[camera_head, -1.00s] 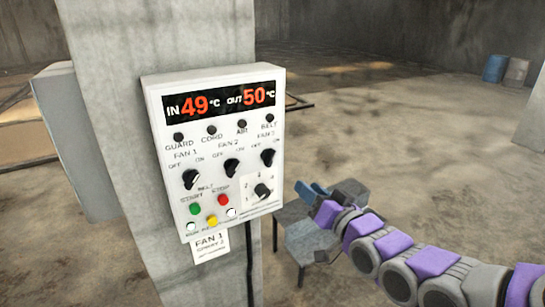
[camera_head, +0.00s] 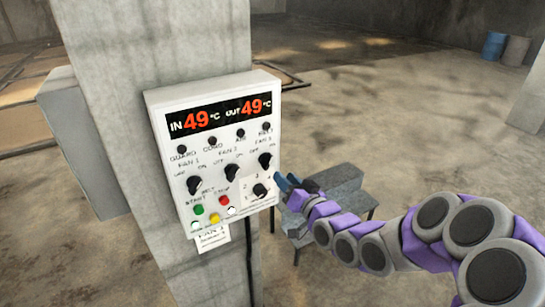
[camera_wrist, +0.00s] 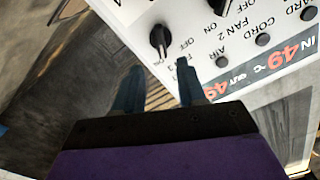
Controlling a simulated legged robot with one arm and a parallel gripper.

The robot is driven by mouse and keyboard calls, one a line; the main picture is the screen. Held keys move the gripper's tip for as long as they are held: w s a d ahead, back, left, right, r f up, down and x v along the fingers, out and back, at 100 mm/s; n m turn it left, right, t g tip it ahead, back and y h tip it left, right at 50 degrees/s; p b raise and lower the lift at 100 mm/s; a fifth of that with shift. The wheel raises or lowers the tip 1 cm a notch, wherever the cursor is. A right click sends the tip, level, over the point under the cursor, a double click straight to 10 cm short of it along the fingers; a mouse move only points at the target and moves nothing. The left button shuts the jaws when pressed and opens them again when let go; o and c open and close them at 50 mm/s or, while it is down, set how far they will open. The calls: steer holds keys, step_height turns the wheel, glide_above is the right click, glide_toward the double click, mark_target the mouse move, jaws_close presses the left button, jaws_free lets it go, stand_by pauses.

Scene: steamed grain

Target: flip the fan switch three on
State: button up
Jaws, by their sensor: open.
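The fan 3 switch (camera_head: 265,160) is a black rotary knob on the right side of the white control box, below the BELT lamp. In the wrist view the panel is upside down, and the fan 3 knob (camera_wrist: 160,38) sits just beyond the fingertips, with OFF and ON lettering beside it. I cannot tell surely which label its pointer meets. My gripper (camera_head: 283,181) is just right of the box's edge, slightly below the knob. Its two blue fingers also show in the wrist view (camera_wrist: 158,78), apart with nothing between them. One finger partly hides the lettering.
The control box (camera_head: 157,111) is fixed to a concrete pillar (camera_head: 160,50). The fan 1 (camera_head: 194,185) and fan 2 (camera_head: 232,172) knobs, a numbered dial (camera_head: 260,191) and coloured buttons are close by. A grey table (camera_head: 345,187) stands behind my gripper. Open floor lies right.

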mark_target(270, 162)
steer(key=p+x, duration=0.1)
steer(key=x, duration=0.7)
steer(key=shift+w+a+p, duration=0.15)
steer(key=shift+a+p, duration=0.05)
steer(key=shift+p, duration=0.1)
steer(key=shift+c, duration=0.2)
jaws_close()
